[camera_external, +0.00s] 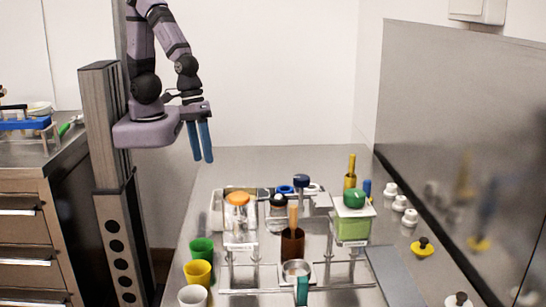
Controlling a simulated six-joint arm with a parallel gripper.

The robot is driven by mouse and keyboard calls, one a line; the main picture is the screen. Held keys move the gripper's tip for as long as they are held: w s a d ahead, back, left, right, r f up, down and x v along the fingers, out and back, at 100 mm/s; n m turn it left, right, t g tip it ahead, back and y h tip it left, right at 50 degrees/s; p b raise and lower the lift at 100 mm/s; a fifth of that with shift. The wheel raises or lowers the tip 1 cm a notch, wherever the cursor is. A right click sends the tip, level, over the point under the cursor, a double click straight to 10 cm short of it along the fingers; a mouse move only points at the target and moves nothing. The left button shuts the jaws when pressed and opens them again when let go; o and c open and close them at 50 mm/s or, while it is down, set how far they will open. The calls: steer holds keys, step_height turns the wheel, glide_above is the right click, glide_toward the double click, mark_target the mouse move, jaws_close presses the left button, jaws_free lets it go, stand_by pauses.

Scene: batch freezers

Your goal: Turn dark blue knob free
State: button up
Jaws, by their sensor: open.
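A dark blue knob-like cap (300,181) sits on top of a fitting at the back of the metal rack in the middle of the table. A smaller blue ring or cap (284,190) is just to its left, and a small blue object (366,188) stands further right; which of them is the task's knob is not certain. My gripper (202,158) hangs with its blue fingers pointing down, high at the upper left. It is open and empty, well apart from the rack and the knob.
The metal rack (330,262) holds a jar with an orange lid (239,199), a brown container (292,246) and a green container with a green knob (354,198). Green, yellow and white cups (198,273) line the left edge. White and yellow knobs (422,248) lie along the right wall.

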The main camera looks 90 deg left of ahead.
mark_target(305, 184)
steer(key=w+a+r+m+g+y+p, duration=0.2)
steer(key=a+r+m+p, duration=0.4)
steer(key=a+r+p, duration=1.3)
steer(key=w+d+f+n+h+b, duration=0.45)
steer(key=d+f+b, duration=0.35)
steer(key=d+b, duration=0.2)
steer(key=w+d+f+n+h+b, duration=0.45)
steer(key=d+f+b, duration=0.35)
steer(key=d+b, duration=0.25)
steer(key=w+d+f+n+t+h+b, duration=0.1)
steer(key=w+d+f+n+h+b, duration=0.1)
steer(key=w+b, duration=0.3)
steer(key=w+d+f+n+t+h+b, duration=0.2)
steer(key=w+d+n+h+b, duration=0.1)
steer(key=w+d+n+b, duration=0.2)
steer(key=w+d+f+n+t+h+b, duration=0.1)
steer(key=w+d+n+t+h+b, duration=0.1)
steer(key=w+b, duration=0.3)
steer(key=shift+w+d+f+n+h, duration=0.2)
steer(key=shift+d+n, duration=0.25)
steer(key=shift+w+d+f+n+h, duration=0.2)
steer(key=shift+d+n, duration=0.2)
steer(key=shift+n, duration=0.05)
steer(key=shift+w+a+f+n+b, duration=0.1)
steer(key=shift+a+f+n+b, duration=0.1)
steer(key=shift+f+n+b, duration=0.15)
steer(key=shift+r+p+x, duration=0.2)
steer(key=shift+p+x, duration=0.5)
steer(key=shift+x, duration=2.95)
